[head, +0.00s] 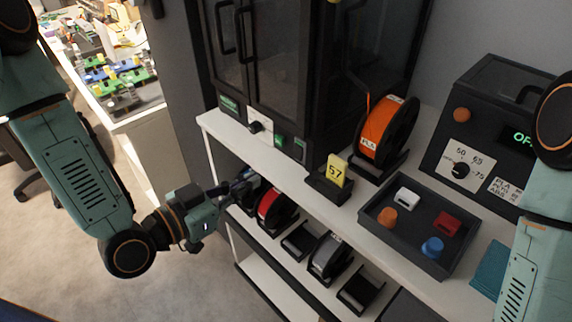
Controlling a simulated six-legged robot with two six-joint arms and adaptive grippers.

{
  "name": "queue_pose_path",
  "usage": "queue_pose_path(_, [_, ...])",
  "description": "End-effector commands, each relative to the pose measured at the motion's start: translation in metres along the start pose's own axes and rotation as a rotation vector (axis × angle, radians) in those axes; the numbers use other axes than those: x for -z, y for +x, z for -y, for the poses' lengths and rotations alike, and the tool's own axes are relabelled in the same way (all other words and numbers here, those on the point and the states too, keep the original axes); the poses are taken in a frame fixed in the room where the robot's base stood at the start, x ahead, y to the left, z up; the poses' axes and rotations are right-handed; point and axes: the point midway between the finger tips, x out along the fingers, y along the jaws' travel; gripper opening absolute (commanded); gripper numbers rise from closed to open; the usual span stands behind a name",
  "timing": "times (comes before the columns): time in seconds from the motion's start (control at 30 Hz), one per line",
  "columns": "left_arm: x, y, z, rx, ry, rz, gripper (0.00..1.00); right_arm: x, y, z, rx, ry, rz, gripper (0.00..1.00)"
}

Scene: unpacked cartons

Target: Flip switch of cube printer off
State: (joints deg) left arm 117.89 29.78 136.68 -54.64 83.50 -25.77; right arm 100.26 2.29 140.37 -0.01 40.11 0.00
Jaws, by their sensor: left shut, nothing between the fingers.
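The cube printer (268,70) is a dark cabinet with glass doors and black handles, standing on the white shelf top. Along its lower front are a black knob (257,126) on a white plate, a small green switch (280,140) and a green-lit panel (300,147). The switch's position is too small to tell. My left gripper (243,184) is shut and empty, below and left of the printer's front edge, by the lower shelf. It appears apart from the switch. My right arm shows at the right edge; its gripper is out of view.
On the shelf top are an orange spool (377,130), a yellow "67" tag (337,170), a dark tray (462,262) with small coloured parts, and a dark box (484,165) with a dial and display. A red spool (270,207) sits below. Floor at left is open.

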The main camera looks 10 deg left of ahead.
Motion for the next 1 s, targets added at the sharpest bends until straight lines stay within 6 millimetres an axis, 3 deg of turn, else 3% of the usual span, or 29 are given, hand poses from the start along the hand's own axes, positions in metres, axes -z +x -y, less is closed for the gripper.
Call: queue_pose_path(1.0, [0.0,0.097,-0.001,-0.001,0.002,-0.001,0.0,0.0,0.015,0.0,0.0,0.0,0.0,0.4])
